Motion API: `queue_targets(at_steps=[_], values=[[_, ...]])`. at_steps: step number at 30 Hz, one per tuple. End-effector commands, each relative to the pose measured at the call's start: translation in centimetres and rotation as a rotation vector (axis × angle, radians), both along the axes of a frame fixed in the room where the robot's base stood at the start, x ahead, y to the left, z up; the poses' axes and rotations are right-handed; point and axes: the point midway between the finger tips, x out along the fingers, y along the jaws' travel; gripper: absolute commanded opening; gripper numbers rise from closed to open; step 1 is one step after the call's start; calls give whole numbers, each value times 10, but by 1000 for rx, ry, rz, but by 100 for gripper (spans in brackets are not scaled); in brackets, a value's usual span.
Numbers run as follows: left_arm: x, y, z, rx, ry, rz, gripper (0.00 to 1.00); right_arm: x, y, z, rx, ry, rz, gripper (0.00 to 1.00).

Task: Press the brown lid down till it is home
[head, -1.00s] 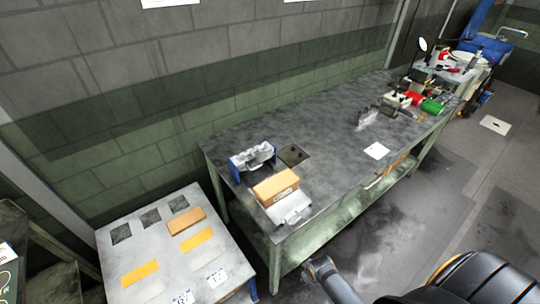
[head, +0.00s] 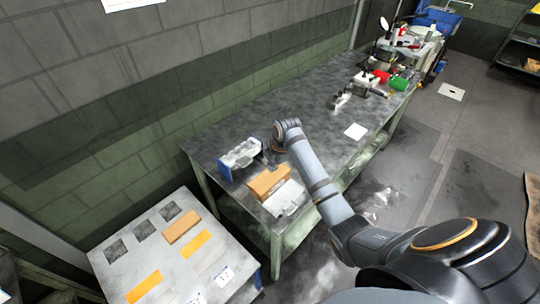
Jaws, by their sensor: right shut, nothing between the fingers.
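A brown box-shaped piece (head: 266,181), which looks like the lid, lies on the near end of the workbench (head: 228,135). A grey metal piece with a handle (head: 287,199) is right in front of it. Whether the brown piece sits level or raised is too small to tell. My right gripper (head: 271,160) points down just behind the brown piece, beside the blue-sided holder. It is shut and empty, small and dark, partly hidden by my own wrist; contact cannot be made out. My left gripper is not in view.
A blue-sided holder with a silvery part (head: 240,155) stands left of the gripper. A low grey table (head: 150,240) at front left carries another brown block (head: 182,226) and yellow strips. Tools and red and green items crowd the bench's far end; its middle is mostly clear.

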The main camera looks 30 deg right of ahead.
Motion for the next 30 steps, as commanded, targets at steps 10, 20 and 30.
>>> queue_targets(at_steps=[10, 20, 30], values=[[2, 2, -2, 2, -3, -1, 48, 24, -5, 23, -22, -13, 195, 0], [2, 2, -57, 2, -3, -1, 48, 24, -5, -28, -22, -15, 192, 0], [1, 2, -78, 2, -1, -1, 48, 24, -5, -45, -23, -15, 192, 0]])
